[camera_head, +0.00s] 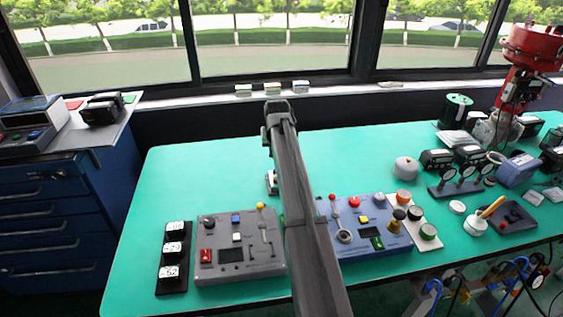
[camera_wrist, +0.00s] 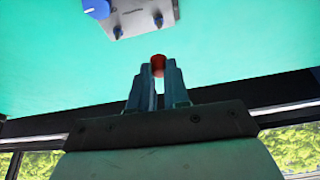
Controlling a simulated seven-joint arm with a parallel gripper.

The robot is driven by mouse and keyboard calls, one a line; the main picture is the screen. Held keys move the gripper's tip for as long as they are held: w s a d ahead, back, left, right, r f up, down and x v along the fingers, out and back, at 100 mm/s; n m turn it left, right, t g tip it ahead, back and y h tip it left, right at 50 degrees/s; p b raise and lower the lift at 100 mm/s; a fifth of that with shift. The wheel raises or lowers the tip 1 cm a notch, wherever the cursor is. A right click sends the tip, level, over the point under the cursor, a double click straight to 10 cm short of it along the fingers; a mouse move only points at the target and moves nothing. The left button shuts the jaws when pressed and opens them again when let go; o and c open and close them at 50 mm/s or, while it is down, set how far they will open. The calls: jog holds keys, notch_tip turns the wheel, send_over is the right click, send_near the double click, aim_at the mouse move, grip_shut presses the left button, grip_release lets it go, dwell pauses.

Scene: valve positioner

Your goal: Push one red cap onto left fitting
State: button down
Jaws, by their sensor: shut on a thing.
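In the wrist view my gripper (camera_wrist: 159,72) is shut on a small red cap (camera_wrist: 158,60), held between the fingertips above the green table. Ahead of it, at the top edge, is a grey box (camera_wrist: 135,12) with a blue knob (camera_wrist: 96,8). Two small dark fittings show on its near side, a left one (camera_wrist: 118,32) and a right one (camera_wrist: 158,20). The cap is apart from both. In the head view my arm covers the middle of the table and hides the gripper and cap; part of a pale object (camera_head: 271,182) shows beside the arm.
A grey control panel (camera_head: 213,261) and a dark strip with white-topped switches (camera_head: 172,272) lie left of my arm. A blue-grey panel (camera_head: 370,243) lies right of it. Gauges (camera_head: 464,176) and a red valve (camera_head: 530,48) stand farther right. The back-left table (camera_head: 200,172) is clear.

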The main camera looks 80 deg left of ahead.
jog(key=shift+s+n+g, duration=0.2)
jog(key=shift+n+g, duration=0.3)
jog(key=shift+n, duration=0.6)
jog(key=shift+f, duration=0.15)
jog(key=shift+f, duration=2.55)
jog(key=shift+f, duration=0.8)
jog(key=c, duration=1)
grip_release()
jog(key=v, duration=1.3)
jog(key=shift+r, duration=0.45)
